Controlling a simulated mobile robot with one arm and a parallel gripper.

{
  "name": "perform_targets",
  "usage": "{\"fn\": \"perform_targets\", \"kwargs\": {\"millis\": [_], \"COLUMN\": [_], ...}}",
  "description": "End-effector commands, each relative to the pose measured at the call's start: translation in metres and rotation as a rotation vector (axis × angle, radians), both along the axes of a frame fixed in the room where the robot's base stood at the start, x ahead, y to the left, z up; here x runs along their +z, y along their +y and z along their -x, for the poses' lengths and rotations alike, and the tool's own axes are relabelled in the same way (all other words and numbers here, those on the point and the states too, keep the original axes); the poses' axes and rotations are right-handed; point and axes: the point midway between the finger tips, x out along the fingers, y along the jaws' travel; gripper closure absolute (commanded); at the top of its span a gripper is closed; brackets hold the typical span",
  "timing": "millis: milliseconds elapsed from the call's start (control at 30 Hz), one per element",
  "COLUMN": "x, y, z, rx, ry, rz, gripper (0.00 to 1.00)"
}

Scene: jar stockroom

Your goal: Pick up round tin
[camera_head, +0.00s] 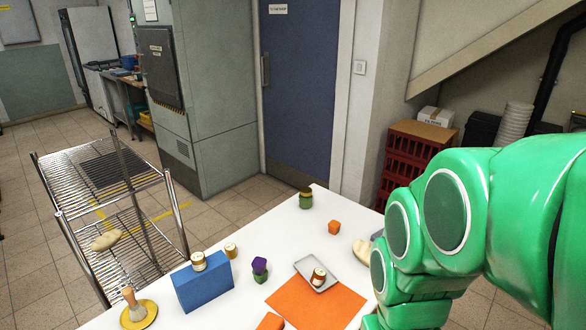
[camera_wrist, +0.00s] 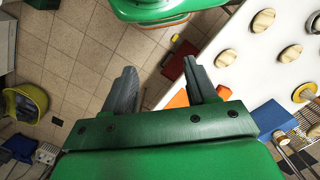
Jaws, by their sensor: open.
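Several small round containers stand on the white table, and I cannot tell for sure which is the round tin. In the head view, one with a pale label and a gold-brown lid (camera_head: 198,261) sits on top of a blue box (camera_head: 203,285). A similar smaller one (camera_head: 231,250) stands just behind the box. Another, with a reddish-brown lid (camera_head: 318,276), sits on a grey tray (camera_head: 303,264). My gripper (camera_wrist: 164,85) is open and empty in the wrist view, above the floor near the table edge. The head view hides it behind my green arm.
The white table (camera_head: 250,278) also holds a green jar (camera_head: 306,199), an orange cube (camera_head: 334,227), an orange mat (camera_head: 338,304), a purple-and-green item (camera_head: 260,268) and a yellow plate (camera_head: 150,314) with a brush. A wire rack (camera_head: 130,250) stands left. Pale rolls (camera_wrist: 290,53) lie on a white surface.

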Motion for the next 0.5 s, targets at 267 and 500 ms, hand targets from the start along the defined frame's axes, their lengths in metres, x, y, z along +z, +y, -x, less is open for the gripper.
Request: {"fn": "perform_targets", "kwargs": {"millis": [267,500], "x": [0.000,-0.002], "y": [0.002,0.013], "z": [-0.011,-0.059], "rx": [0.009,0.041], "ry": [0.001,-0.012], "rz": [-0.008,-0.048], "gripper": [0.43,0.43]}}
